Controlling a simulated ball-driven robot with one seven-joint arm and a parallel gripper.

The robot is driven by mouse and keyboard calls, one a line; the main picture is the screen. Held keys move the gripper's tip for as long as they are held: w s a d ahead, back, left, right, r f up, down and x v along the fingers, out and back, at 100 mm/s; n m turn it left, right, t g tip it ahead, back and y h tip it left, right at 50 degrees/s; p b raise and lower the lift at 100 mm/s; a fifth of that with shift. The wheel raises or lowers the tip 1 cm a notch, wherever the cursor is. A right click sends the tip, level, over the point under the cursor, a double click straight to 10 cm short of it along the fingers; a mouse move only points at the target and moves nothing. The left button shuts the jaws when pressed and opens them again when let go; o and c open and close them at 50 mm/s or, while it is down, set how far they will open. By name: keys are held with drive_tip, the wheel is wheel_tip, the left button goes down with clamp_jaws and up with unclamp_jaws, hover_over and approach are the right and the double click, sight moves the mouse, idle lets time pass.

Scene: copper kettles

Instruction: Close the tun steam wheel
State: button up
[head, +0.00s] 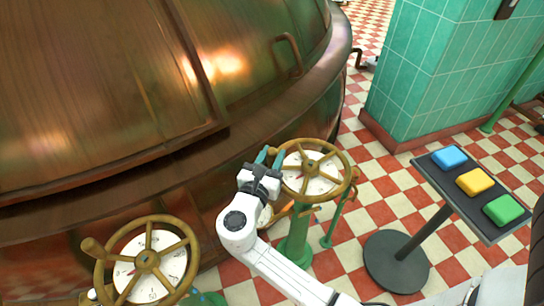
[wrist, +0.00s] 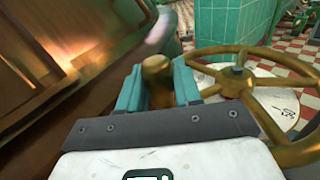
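A brass handwheel (head: 331,154) with several spokes stands over a white dial on a green post, right of the copper vessel. It is large at the right of the wrist view (wrist: 205,52). My gripper (head: 269,156) is at this wheel's left rim. In the wrist view, the wheel's brass handle knob (wrist: 157,68) sits between my teal fingers, which appear closed against it. A second brass handwheel (head: 190,243), with a knob handle and a numbered dial, is at the lower left, apart from my gripper. I cannot read which wheel is the tun steam wheel.
The large copper vessel (head: 110,75) fills the left, close to my gripper. A stand (head: 431,178) with blue, yellow and green buttons is at the right. A green tiled pillar (head: 425,70) rises behind. Checkered floor (head: 370,185) lies open between.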

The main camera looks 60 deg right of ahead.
clamp_jaws()
drive_tip(key=shift+w+d+r+m+g+p, duration=0.1)
drive_tip(key=shift+w+d+m+g+p, duration=0.2)
drive_tip(key=shift+g+p, duration=0.25)
drive_tip(key=shift+w+d+r+m+g+p, duration=0.15)
drive_tip(key=shift+d+m+g+p, duration=0.1)
drive_tip(key=shift+m+g+p, duration=0.2)
drive_tip(key=shift+w+d+f+m+g+h+p, duration=0.15)
drive_tip(key=shift+d+m+g+p, duration=0.2)
drive_tip(key=shift+g, duration=0.4)
drive_tip(key=shift+w+d+f+m+g+h+p, duration=0.15)
drive_tip(key=shift+d+m+g, duration=0.3)
drive_tip(key=shift+g, duration=0.3)
drive_tip(key=shift+a, duration=0.1)
drive_tip(key=o, duration=0.5)
unclamp_jaws()
